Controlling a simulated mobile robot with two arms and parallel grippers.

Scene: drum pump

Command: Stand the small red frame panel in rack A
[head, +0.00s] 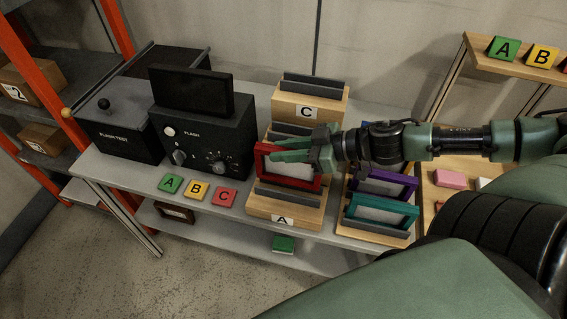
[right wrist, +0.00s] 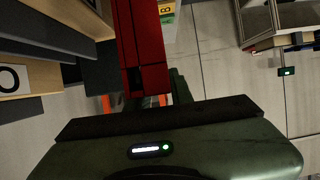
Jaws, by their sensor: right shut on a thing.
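The small red frame panel (head: 290,183) has a red border and a pale middle. The panel is roughly upright, just behind and above the dark slot bars of rack A (head: 259,211), a wooden block labelled A. I cannot tell whether its lower edge touches the rack. In the right wrist view, the red panel (right wrist: 145,45) stretches away from the gripper body, beside wooden racks at the left. My left gripper is not in view.
Rack C (head: 308,107) stands behind, with another slotted rack partly hidden between. A purple frame (head: 388,182) and a teal frame (head: 382,211) stand close at the right. A black flash tester (head: 203,135) and lettered A, B, C blocks (head: 197,190) are at the left.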

